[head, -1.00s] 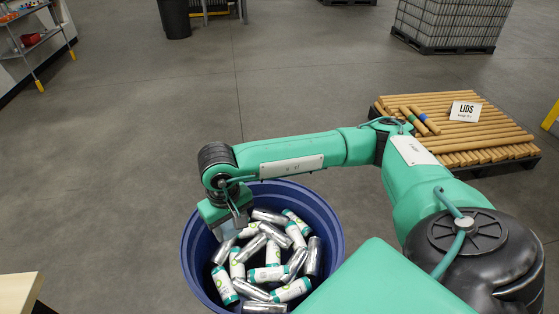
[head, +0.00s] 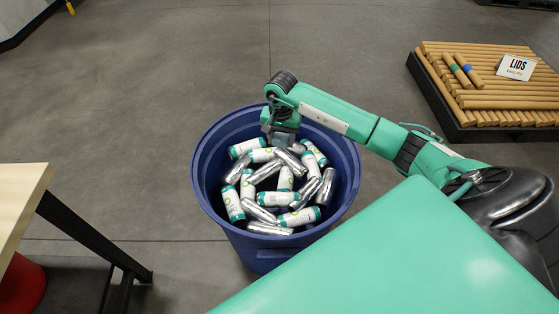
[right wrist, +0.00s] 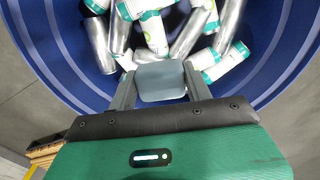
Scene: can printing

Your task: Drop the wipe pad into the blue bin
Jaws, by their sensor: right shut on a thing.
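The blue bin (head: 201,192) stands on the floor near the middle of the head view, heaped with several silver and white-green cans. My right gripper (head: 281,136) reaches in over the bin's far side, above the cans. In the right wrist view my right gripper (right wrist: 160,85) is shut on a grey wipe pad (right wrist: 161,80), held between its two fingers. The pad is over the cans inside the bin's rim; whether it touches a can I cannot tell. In the head view the pad is mostly hidden by the gripper. My left gripper is not in view.
A wooden table (head: 22,190) with dark legs is at the left, and a red round object (head: 22,285) is below it. A pallet of brown tubes (head: 490,105) with a "LIDS" card (head: 516,67) lies at the upper right. The floor beyond the bin is clear.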

